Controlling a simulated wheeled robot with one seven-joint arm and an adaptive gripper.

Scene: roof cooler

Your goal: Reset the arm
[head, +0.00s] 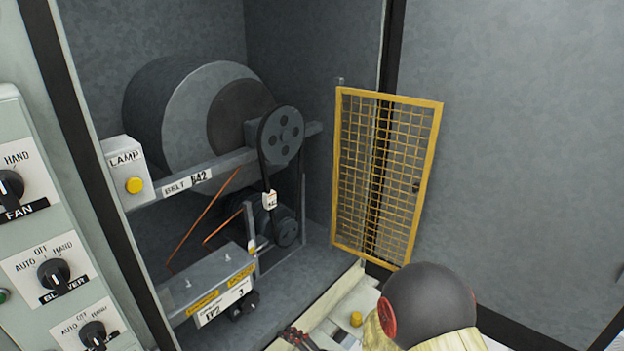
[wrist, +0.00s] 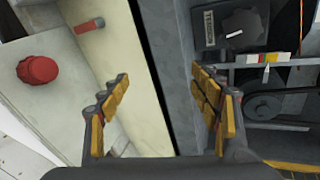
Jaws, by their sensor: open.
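My gripper (wrist: 163,108) is open in the wrist view, with its two yellow-padded fingers spread wide. Nothing is held between the fingers. A pale edge and a dark gap of the housing lie behind the opening. In the head view, a dark rounded joint and yellowish cover at the bottom right appear to be part of my arm. The gripper's fingers cannot be made out clearly there.
A yellow mesh guard (head: 338,180) stands swung open beside the bay. Inside are a large drum (head: 185,120), an upper pulley (head: 281,137) and a lamp box (head: 126,172). A switch panel (head: 30,225) is at left. The wrist view shows a red knob (wrist: 38,70) and lower pulley (wrist: 275,105).

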